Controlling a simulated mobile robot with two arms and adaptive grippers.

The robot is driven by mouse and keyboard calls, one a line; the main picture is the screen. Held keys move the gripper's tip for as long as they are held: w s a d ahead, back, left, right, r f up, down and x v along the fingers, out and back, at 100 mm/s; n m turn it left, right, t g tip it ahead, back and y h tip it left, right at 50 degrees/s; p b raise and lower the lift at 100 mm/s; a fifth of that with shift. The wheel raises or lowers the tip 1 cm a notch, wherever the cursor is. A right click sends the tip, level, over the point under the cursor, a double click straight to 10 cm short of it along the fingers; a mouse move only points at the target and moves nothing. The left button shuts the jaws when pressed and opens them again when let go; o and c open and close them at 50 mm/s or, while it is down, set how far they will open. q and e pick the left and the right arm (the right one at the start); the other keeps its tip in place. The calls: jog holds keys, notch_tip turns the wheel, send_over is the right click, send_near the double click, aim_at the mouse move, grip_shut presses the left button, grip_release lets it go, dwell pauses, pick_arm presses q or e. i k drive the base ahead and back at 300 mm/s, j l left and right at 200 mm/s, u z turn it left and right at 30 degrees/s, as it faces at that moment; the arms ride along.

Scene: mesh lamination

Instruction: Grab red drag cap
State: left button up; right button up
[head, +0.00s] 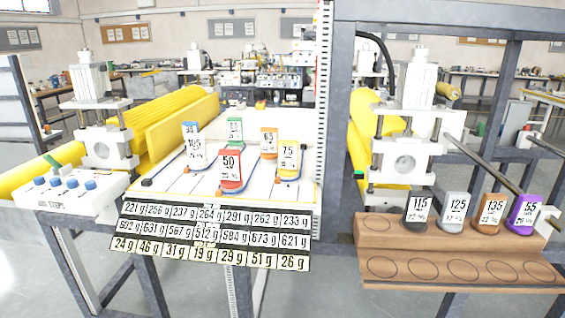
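The red drag cap (230,170), labelled 50, stands upright on the white machine table left of the centre post. It is the nearest of a group of caps. Just behind it are a white cap labelled 105 (196,153), a blue-topped cap (190,131), a green cap (235,129), an orange cap labelled 65 (268,143) and a yellow cap labelled 75 (289,160). Nothing holds the red cap. Neither of my grippers can be made out in the head view.
A wooden rack (455,240) at right holds several caps in its upper row; its lower row is empty. A grey post (327,120) stands between table and rack. A board of gram labels (210,235) hangs along the table front. Yellow rolls (170,115) lie behind.

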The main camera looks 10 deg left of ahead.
aim_at(230, 160)
jog(key=i+j, duration=0.1)
jog(key=j, duration=0.45)
jog(key=i+j, duration=0.1)
jog(key=j, duration=0.95)
jog(key=i+z, duration=0.05)
jog(key=i, duration=0.05)
